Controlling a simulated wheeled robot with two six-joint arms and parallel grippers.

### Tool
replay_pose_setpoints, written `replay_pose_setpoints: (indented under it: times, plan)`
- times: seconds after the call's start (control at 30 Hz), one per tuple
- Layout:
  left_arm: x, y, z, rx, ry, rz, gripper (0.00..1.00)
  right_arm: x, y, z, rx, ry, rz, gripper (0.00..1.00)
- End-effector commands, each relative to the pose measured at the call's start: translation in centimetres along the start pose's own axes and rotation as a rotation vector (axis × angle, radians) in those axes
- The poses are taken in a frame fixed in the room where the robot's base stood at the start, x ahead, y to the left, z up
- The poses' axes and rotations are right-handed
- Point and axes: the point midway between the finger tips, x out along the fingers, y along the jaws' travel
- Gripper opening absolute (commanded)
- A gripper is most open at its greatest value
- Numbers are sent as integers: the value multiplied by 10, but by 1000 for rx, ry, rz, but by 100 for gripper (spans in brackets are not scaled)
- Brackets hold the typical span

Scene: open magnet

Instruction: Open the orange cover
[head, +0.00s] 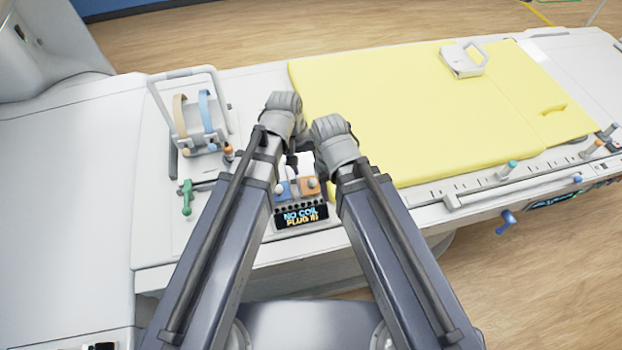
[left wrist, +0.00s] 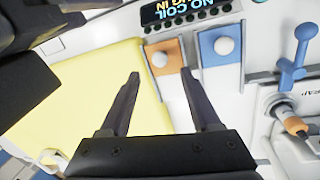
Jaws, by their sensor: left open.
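The orange cover (left wrist: 169,75) is a small flat panel with a white round knob, beside a matching blue cover (left wrist: 222,70). It looks shut, lying flat in its panel. The orange cover also shows in the head view (head: 309,193), just above the display and right of the blue one. My left gripper (left wrist: 160,76) is open and empty in the left wrist view, its fingertips apart just short of the orange cover's knob. In the head view my left gripper (head: 292,160) is small and dark above the covers. My right gripper is mostly hidden behind its own wrist.
A display (head: 300,217) reading "NO COIL PLUG IN" sits below the covers. A yellow pad (head: 400,110) covers the bed to the right. A head-holder frame (head: 195,120) with straps and a green lever (head: 187,196) stand to the left. My right arm is close beside the left.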

Motion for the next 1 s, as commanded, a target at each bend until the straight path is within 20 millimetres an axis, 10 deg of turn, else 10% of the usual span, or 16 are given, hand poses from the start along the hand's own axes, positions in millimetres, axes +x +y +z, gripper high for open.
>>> replay_pose_setpoints:
  times: [0.43, 0.83, 1.0]
  plan:
    - [59, -1, 0, 2, 0, -1, 64, 58, -6, -3, 0, 0, 0, 50]
    - [64, 0, 0, 1, 0, -1, 64, 63, -6, -4, 0, 0, 0, 50]
    - [64, 0, 0, 1, 0, -1, 47, 63, -6, -4, 0, 0, 0, 50]
